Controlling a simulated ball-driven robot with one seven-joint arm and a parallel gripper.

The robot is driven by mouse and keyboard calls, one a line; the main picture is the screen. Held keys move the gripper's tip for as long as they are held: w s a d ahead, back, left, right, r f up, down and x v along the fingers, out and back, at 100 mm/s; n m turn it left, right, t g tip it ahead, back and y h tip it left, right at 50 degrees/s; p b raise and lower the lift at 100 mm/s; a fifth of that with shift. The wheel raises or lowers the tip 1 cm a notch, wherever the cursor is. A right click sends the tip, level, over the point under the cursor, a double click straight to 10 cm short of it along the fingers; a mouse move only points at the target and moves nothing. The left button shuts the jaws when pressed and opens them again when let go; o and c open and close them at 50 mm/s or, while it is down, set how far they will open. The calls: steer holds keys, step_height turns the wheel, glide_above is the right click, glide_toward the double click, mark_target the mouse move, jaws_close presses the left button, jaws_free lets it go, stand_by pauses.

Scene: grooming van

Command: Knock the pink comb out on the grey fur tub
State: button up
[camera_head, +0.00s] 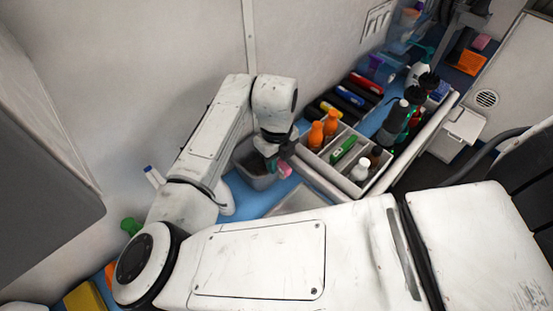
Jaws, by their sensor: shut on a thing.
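My gripper (273,159) points down above the right side of the grey fur tub (262,183). It is shut on the pink comb (284,170), of which only a small pink part shows beside the fingers. The comb is at or just above the tub's right rim; I cannot tell whether it touches. The tub stands on the blue counter against the wall. Its inside looks dark, and my wrist and gripper hide part of it.
A grey divided tray (318,181) with orange bottles (316,135), a green item (343,150) and a white bottle (360,170) stands close to the right. Behind it lie coloured clippers (350,96). Bare blue counter (254,204) shows in front of the tub.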

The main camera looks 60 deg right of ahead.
steer(key=shift+f+b, duration=0.3)
steer(key=shift+f, duration=0.05)
stand_by(0.9)
steer(key=shift+r, duration=0.15)
steer(key=shift+r+p, duration=2.15)
steer(key=shift+r, duration=0.75)
